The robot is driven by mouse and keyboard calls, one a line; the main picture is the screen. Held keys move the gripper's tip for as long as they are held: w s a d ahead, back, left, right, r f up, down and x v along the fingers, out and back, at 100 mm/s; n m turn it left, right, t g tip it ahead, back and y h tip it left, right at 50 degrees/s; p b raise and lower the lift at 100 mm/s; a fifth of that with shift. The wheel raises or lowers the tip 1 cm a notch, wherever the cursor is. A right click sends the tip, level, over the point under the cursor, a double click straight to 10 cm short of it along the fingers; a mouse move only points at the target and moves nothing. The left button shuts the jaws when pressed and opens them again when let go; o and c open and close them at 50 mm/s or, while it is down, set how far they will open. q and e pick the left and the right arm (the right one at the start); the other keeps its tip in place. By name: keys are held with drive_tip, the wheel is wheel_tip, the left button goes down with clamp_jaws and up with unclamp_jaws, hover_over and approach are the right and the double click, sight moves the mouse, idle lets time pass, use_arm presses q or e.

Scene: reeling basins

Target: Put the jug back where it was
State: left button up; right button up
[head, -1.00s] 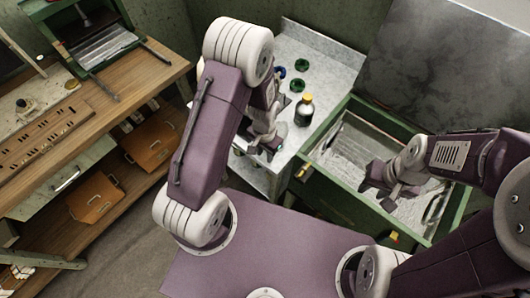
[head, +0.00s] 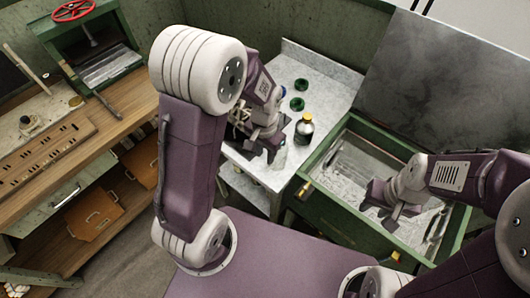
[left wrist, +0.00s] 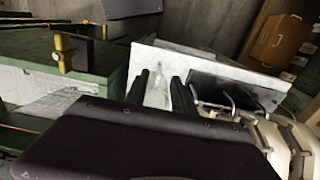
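A clear glass vessel (left wrist: 158,87), which may be the jug, stands upright on the pale table in the left wrist view. The two dark fingers of my left gripper (left wrist: 158,95) are apart, one on each side of it, with gaps showing; I see no grip on it. In the head view my left gripper (head: 262,146) is low at the table's near left edge, partly hidden by its own wrist. My right gripper (head: 388,197) looks open and empty above the green basin (head: 340,207).
The grey table (head: 325,75) also bears two green round pieces (head: 300,84) (head: 296,104) and a blue item half hidden by my arm. A wooden bench (head: 75,125) is at left. A grey panel (head: 430,85) rises behind the basin.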

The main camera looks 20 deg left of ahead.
drive_tip(key=shift+w, duration=0.15)
use_arm(q)
drive_tip(key=s+a+r+n+t, duration=0.1)
drive_tip(key=s+a+r+n, duration=0.1)
drive_tip(key=s+n, duration=0.2)
drive_tip(key=s, duration=0.3)
drive_tip(key=shift+s+a+r, duration=0.2)
drive_tip(key=shift+s+r, duration=0.05)
drive_tip(key=shift+r, duration=0.05)
drive_tip(key=shift+s, duration=0.15)
use_arm(e)
drive_tip(key=shift+s, duration=0.2)
drive_tip(key=shift+w, duration=0.1)
idle(0.3)
